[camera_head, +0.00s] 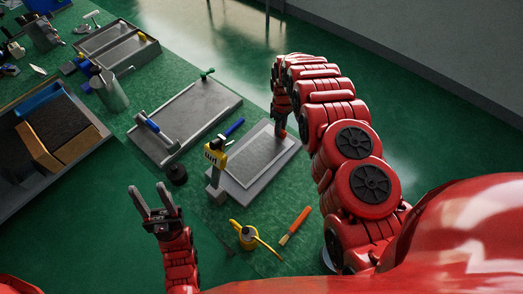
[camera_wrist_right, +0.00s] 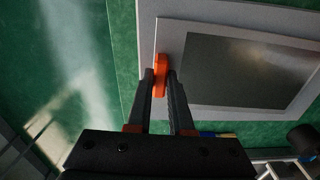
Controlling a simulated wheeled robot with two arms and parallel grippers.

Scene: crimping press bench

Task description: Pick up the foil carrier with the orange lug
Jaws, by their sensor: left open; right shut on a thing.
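The foil carrier (camera_head: 262,163) is a flat light frame around a grey sheet. It lies on a grey base plate at the bench's right edge. It also shows large in the right wrist view (camera_wrist_right: 300,112). My right gripper (camera_wrist_right: 161,88) is shut on the lug, one dark finger on each side. In the head view my right gripper (camera_head: 280,122) is partly hidden by its own arm. My left gripper (camera_head: 153,205) is open and empty, left of the bench's lower end.
A yellow-headed press (camera_head: 215,158) stands at the base plate's left corner. Another plate (camera_head: 190,115) with a blue-handled clamp lies further up. A bin (camera_head: 62,135) is at left.

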